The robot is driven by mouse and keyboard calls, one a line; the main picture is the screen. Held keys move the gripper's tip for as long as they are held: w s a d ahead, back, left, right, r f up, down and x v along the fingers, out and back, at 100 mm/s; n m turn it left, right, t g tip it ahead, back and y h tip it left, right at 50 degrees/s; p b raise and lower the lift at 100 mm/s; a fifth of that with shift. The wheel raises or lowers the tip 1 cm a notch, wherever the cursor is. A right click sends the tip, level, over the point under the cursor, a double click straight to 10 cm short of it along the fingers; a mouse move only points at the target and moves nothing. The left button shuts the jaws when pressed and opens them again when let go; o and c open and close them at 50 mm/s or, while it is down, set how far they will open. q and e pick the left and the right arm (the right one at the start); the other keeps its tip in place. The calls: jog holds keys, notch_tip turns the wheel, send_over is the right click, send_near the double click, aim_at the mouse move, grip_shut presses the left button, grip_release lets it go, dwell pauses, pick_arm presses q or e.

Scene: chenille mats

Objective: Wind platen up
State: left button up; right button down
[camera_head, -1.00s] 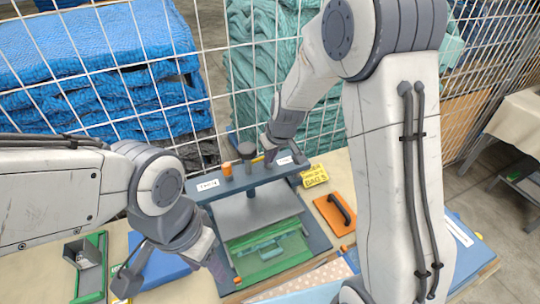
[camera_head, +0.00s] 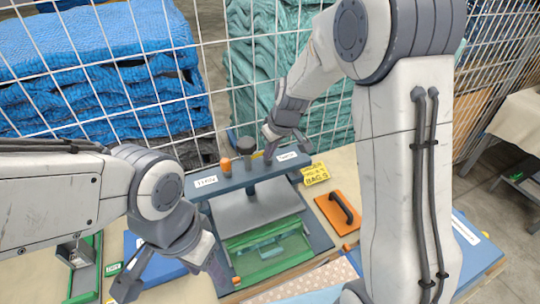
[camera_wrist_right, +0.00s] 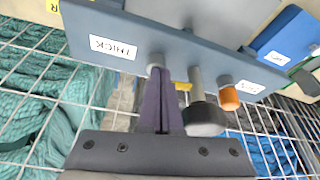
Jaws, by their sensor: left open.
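The press stands on the table, with a blue-grey crossbar (camera_head: 215,186) carrying white labels and a flat grey platen (camera_head: 252,212) below it. Under the platen is a green bed (camera_head: 268,254). A dark knob (camera_head: 245,146) on a post and an orange knob (camera_head: 226,165) stand at the crossbar; the dark knob (camera_wrist_right: 205,120) also shows in the right wrist view. My right gripper (camera_wrist_right: 156,72) has its fingers together beside that knob, over a small grey post; whether they pinch it is unclear. My left gripper (camera_head: 172,285) is open and empty, left of the press.
A green-framed piece (camera_head: 88,270) and a blue item (camera_head: 160,268) lie left. A white wire grid (camera_head: 215,70) stands close behind, with blue and teal chenille beyond.

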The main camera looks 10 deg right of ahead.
aim_at(246, 139)
jog(key=n+b, duration=0.1)
jog(key=w+n+b, duration=0.1)
jog(key=b, duration=0.1)
jog(key=w+n+b, duration=0.1)
jog(key=shift+f+g+y+b, duration=0.25)
jog(key=shift+g+y+b, duration=0.05)
jog(key=shift+y, duration=0.1)
jog(key=shift+w+a+r+n+y+b, duration=0.15)
jog(key=shift+w+n+y+b, duration=0.25)
jog(key=shift+n, duration=0.6)
jog(key=shift+w+a+n+g+b, duration=0.25)
jog(key=shift+w+n+g+b, duration=0.2)
jog(key=shift+n, duration=0.45)
jog(key=n, duration=0.1)
jog(key=w+a+n+g, duration=0.1)
jog(key=shift+w+r+n+y, duration=0.15)
jog(key=shift+n+y, duration=0.15)
jog(key=shift+n, duration=0.1)
jog(key=shift+w+a+n+g+p, duration=0.3)
jog(key=shift+n+p, duration=0.15)
jog(key=shift+n, duration=0.35)
jog(key=a+n+g+p, duration=0.1)
jog(key=n, duration=0.1)
jog(key=w+a+n+p, duration=0.1)
jog(key=a+n, duration=0.1)
jog(key=shift+n+g, duration=0.3)
jog(key=shift+g, duration=0.05)
